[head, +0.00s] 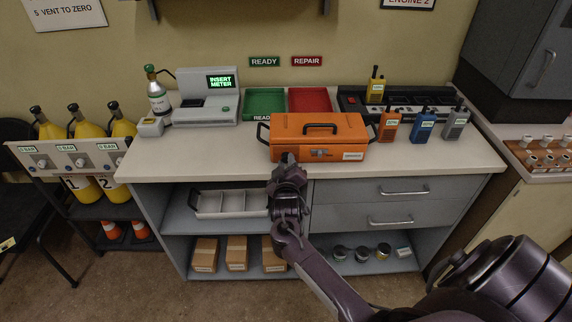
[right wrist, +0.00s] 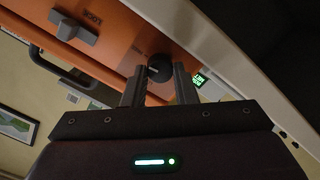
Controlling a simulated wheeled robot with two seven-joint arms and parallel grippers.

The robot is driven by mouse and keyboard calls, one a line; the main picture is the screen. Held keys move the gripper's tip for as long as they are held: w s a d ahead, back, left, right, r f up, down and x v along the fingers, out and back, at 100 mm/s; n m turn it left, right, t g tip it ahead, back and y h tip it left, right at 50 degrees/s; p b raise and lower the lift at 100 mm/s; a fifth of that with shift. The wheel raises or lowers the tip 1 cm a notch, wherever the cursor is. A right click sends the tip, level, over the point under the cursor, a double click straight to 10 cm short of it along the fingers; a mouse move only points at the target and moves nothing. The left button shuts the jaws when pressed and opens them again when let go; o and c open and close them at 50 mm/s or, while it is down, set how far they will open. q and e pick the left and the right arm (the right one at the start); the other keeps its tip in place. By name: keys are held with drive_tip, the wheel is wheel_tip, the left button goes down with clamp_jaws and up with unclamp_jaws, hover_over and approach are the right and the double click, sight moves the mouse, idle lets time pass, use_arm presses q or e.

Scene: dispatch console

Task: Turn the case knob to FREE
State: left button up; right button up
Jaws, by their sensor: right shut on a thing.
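The orange case (head: 318,128) stands closed on the counter near its front edge, with a dark handle on its lid. Its front face also shows in the right wrist view (right wrist: 115,40), with a grey latch (right wrist: 75,30) on it. The round black case knob (right wrist: 158,68) is on that face. My right gripper (head: 287,160) is at the left part of the case front. In the right wrist view its two fingers (right wrist: 160,86) are shut on the knob, one on either side. The knob's setting is too small to read. My left gripper is not in view.
A green tray (head: 265,101) and a red tray (head: 310,99) lie behind the case. Orange (head: 389,124), blue (head: 422,126) and grey (head: 455,122) radios stand to its right. A meter station (head: 207,98) stands at the left. The counter's front edge (head: 420,167) is clear.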

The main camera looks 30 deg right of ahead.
drive_tip(key=shift+f+m, duration=0.1)
drive_tip(key=shift+m, duration=0.5)
drive_tip(key=o, duration=0.7)
drive_tip(key=b+v, duration=0.1)
drive_tip(key=v, duration=0.6)
drive_tip(key=shift+s+a, duration=0.15)
drive_tip(key=shift+s, duration=0.3)
